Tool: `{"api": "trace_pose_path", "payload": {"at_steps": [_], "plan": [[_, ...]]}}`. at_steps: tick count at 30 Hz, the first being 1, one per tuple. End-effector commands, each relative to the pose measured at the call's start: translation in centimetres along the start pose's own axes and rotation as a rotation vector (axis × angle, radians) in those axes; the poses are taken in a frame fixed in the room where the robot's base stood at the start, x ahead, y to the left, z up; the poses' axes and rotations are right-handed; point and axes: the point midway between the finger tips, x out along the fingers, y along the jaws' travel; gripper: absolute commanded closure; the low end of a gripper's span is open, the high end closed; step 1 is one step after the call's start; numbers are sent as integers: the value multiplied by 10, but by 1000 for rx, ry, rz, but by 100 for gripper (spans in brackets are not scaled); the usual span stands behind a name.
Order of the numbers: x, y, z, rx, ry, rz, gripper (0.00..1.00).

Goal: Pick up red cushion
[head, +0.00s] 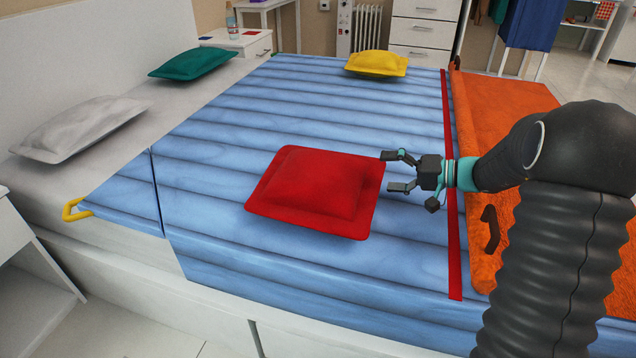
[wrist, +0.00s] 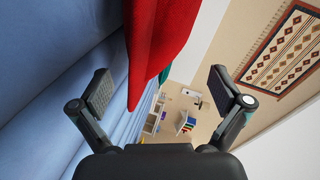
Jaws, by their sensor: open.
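The red cushion (head: 317,192) lies flat on the blue striped bed cover, near the middle of the bed in the head view. In the wrist view the red cushion (wrist: 155,45) shows at the top, ahead of and between the fingers. My gripper (head: 386,171) is open at the cushion's right edge, its fingers pointing left toward it. In the wrist view my gripper (wrist: 165,90) has its two fingers spread wide with nothing between the pads. In the head view the upper finger appears to reach the cushion's corner; contact cannot be told.
A yellow cushion (head: 376,63), a green cushion (head: 194,63) and a white cushion (head: 80,128) lie elsewhere on the bed. The blue cover (head: 215,150) is clear around the red cushion. An orange blanket (head: 500,105) lies at the right. A white nightstand (head: 238,42) stands behind.

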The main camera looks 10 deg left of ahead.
Motion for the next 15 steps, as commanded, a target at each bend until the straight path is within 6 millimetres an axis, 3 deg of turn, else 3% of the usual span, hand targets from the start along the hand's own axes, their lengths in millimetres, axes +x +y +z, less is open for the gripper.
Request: {"api": "trace_pose_path", "payload": {"at_steps": [3,15], "plan": [[17,0,0,0,-3,0,0],[44,0,-1,0,-4,1,0]]}}
